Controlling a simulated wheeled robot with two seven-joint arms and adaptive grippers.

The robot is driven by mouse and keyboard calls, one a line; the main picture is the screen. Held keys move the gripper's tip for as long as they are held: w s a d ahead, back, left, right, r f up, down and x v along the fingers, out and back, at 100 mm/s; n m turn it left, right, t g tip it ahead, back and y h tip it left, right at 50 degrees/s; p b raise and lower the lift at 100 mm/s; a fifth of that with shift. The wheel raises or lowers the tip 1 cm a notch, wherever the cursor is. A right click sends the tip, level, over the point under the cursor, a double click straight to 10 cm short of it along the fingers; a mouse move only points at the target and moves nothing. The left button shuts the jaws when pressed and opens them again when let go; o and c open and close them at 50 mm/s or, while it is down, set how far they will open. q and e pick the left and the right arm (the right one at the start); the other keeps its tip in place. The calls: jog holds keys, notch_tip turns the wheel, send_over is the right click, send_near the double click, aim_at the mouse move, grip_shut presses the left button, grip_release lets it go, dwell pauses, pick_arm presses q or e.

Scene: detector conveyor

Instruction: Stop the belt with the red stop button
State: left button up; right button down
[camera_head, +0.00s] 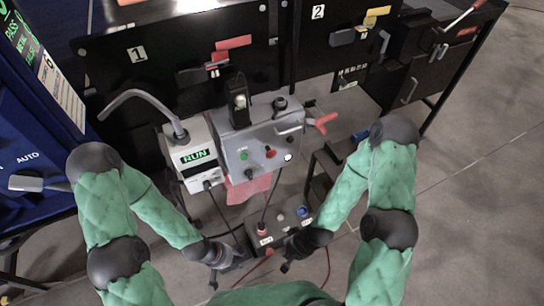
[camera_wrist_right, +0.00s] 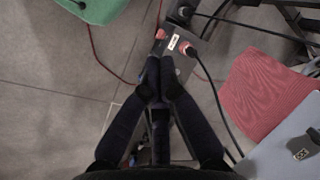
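A red button (camera_head: 270,152) is on the front of a grey control box (camera_head: 238,141), between a green button (camera_head: 243,156) and a white one (camera_head: 288,157). Beside it, a white box (camera_head: 190,156) shows RUN in green. My left gripper (camera_head: 224,264) is low in the head view, below the control box and apart from it; its fingers are too small to read. My right gripper (camera_head: 288,258) is beside a small dark box. In the right wrist view its fingertips (camera_wrist_right: 160,67) are together with nothing visible between them. The red button cannot be made out there.
The small dark box (camera_head: 278,236) carries red and blue connectors and cables. A red cloth-like piece (camera_head: 250,188) hangs below the control box. A red-handled lever (camera_head: 322,122) sticks out at its right. Black cabinets (camera_head: 190,61) stand behind. Open floor (camera_head: 480,200) lies at right.

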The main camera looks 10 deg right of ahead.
jog(key=w+d+r+m+t+b, duration=0.1)
jog(key=w+r+m+t, duration=0.4)
jog(key=w+r, duration=0.3)
jog(key=w+d+r+m+t+b, duration=0.1)
jog(key=w+r+m+t, duration=0.5)
jog(key=r, duration=0.8)
jog(key=shift+w+d+m+b, duration=0.35)
jog(key=shift+w+d+m, duration=0.15)
jog(key=shift+w, duration=0.35)
jog(key=shift+r, duration=0.1)
jog(key=b, duration=0.4)
send_near(270, 152)
jog(key=w+a+f, duration=0.1)
jog(key=w+f, duration=0.3)
jog(key=f, duration=0.2)
jog(key=shift+w+f, duration=0.25)
